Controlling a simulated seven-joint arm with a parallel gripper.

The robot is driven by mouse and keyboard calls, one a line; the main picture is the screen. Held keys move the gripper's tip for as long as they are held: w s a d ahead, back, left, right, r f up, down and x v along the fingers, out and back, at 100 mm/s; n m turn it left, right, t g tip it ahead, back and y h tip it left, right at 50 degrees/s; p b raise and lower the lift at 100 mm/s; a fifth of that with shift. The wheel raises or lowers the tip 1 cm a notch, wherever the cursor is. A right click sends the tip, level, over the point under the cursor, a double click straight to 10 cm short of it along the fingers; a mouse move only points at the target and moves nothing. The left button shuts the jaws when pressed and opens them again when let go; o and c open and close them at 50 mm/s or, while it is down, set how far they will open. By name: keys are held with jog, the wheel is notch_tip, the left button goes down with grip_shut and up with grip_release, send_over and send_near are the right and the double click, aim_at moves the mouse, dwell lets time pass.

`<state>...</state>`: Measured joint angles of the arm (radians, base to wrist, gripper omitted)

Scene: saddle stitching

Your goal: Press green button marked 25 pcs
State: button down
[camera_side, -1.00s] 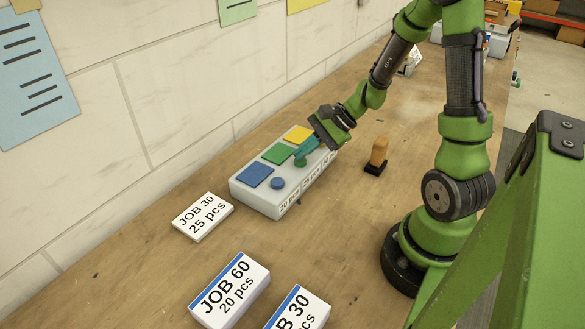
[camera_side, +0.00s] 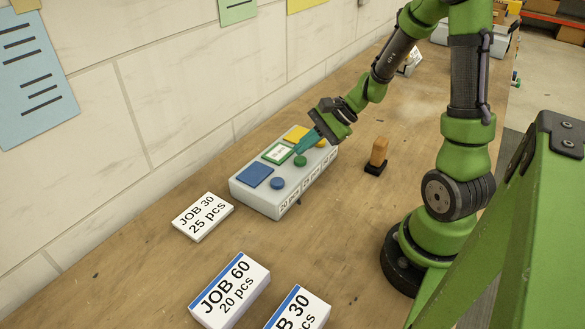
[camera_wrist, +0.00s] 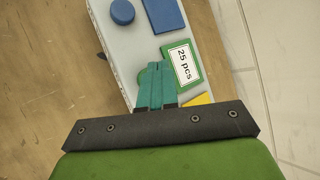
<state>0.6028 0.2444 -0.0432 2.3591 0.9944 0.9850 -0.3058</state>
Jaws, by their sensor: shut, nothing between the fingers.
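A grey box (camera_side: 249,198) on the bench carries blue, green and yellow panels with round buttons. The green button (camera_side: 300,160) sits in the middle of the button row; the wrist view shows only a sliver of it beside the fingers. The green panel (camera_side: 278,152) shows a white label, readable as "25 pcs" in the wrist view (camera_wrist: 184,65). My gripper (camera_side: 299,148) is shut and empty, its teal fingers pointing down at the box. The fingertips (camera_wrist: 159,66) are close to the green button; I cannot tell whether they touch it.
The blue button (camera_side: 278,183) and yellow button (camera_side: 321,143) flank the green one. A wooden-handled stamp (camera_side: 378,153) stands right of the box. A "JOB 30 25 pcs" card stack (camera_side: 202,216) lies left, with a "JOB 60" stack (camera_side: 230,290) in front. The wall runs behind.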

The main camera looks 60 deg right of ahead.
aim_at(305, 159)
jog(key=shift+r, duration=2.5)
jog(key=s+a+r+n+h, duration=0.4)
jog(key=s+a+r+n, duration=0.6)
jog(key=n, duration=0.4)
jog(key=shift+a+r+n, duration=0.3)
jog(key=shift+a, duration=0.1)
